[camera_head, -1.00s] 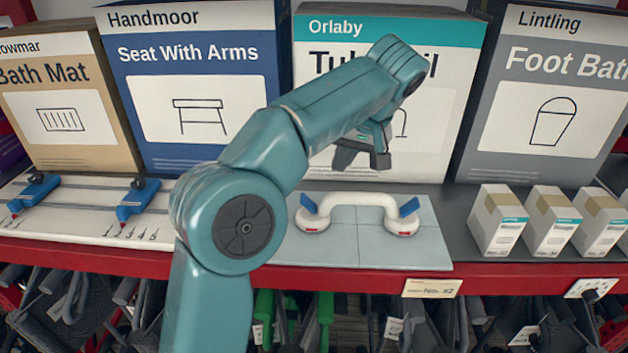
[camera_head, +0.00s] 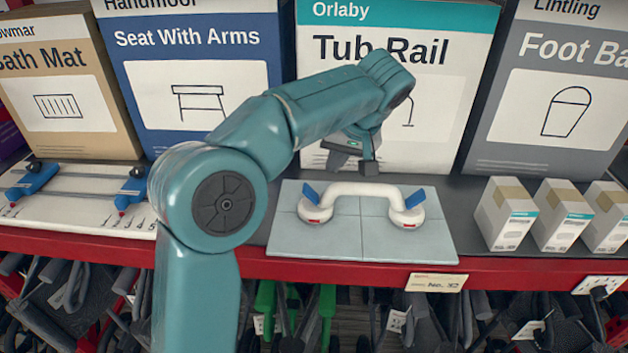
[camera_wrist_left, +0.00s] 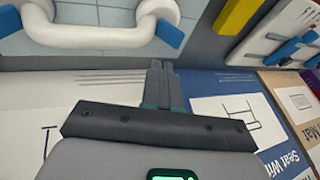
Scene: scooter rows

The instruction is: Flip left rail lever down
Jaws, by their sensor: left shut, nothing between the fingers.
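The white tub rail (camera_head: 362,188) lies on a pale tiled board (camera_head: 350,245) on the shelf, with a round cup at each end. Its left blue lever (camera_head: 309,193) stands up slanted from the left cup, and the right blue lever (camera_head: 414,199) also stands up slanted. In the left wrist view the rail (camera_wrist_left: 95,40) crosses the top left, with the left lever (camera_wrist_left: 169,33) at its right end. My left gripper (camera_head: 367,168) is above and behind the rail's middle, apart from it. In the wrist view its fingers (camera_wrist_left: 161,66) are together and empty. My right gripper does not show.
The Tub Rail box (camera_head: 440,105) stands close behind my gripper, beside the Seat With Arms box (camera_head: 205,60). Small white cartons (camera_head: 506,212) stand to the right. A board with blue clamps (camera_head: 85,210) is at left. A yellow object (camera_wrist_left: 237,14) shows in the wrist view.

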